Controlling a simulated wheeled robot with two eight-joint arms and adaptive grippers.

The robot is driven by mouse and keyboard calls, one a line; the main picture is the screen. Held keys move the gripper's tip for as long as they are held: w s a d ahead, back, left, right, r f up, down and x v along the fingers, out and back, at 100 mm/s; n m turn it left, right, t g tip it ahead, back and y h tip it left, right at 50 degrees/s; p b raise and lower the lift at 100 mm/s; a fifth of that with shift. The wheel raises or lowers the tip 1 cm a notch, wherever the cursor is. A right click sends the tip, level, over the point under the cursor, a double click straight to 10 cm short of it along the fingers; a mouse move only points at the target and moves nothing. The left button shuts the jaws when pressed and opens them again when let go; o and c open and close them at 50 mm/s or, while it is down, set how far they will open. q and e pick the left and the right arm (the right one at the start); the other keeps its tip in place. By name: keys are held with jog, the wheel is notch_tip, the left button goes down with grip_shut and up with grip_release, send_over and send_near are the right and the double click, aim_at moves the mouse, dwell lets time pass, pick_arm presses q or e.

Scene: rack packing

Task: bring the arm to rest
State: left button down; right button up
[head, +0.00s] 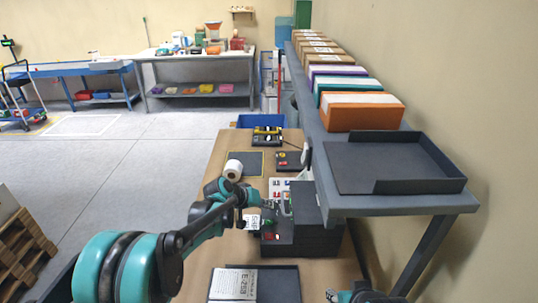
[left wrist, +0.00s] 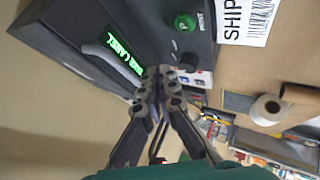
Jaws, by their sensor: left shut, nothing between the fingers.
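My left arm (head: 210,222) reaches over the brown table from the left. Its gripper (head: 282,207) is at the front of a dark label printer (head: 312,238). In the left wrist view the gripper's fingertips (left wrist: 160,76) are together and empty. They show in front of the printer's lit green display (left wrist: 120,55); whether they touch it I cannot tell. A white shipping label (left wrist: 248,20) is beside the printer's green button (left wrist: 184,22). Part of my right arm (head: 362,293) shows at the bottom edge of the head view, too cut off to read its jaws.
A grey shelf on the right holds a black tray (head: 385,165) and a row of boxes (head: 362,111). A white roll (head: 233,170) stands on the table (head: 205,262). A dark tray (head: 282,282) with a printed sheet lies at the front. Open floor is at left.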

pick_arm(q)
jog(key=s+a+r+y+b, duration=0.2)
jog(key=s+a, duration=0.3)
jog(key=s, duration=0.4)
jog(key=s+a+r+y+b, duration=0.1)
jog(key=s+a+r+y, duration=0.2)
jog(key=s, duration=0.6)
jog(key=s+a+f+b, duration=0.1)
jog(key=s+a+f, duration=0.1)
jog(key=s, duration=0.3)
jog(key=s+a+f+y, duration=0.1)
jog(key=s+a+f, duration=0.1)
jog(key=s+a, duration=0.2)
jog(key=s+a+f+t+b, duration=0.1)
jog(key=s+a+f, duration=0.1)
jog(key=s, duration=0.5)
jog(key=shift+a+f+n+y+b, duration=0.3)
jog(key=shift+a+y+b, duration=0.1)
jog(key=shift+a, duration=0.2)
jog(key=shift+s, duration=0.1)
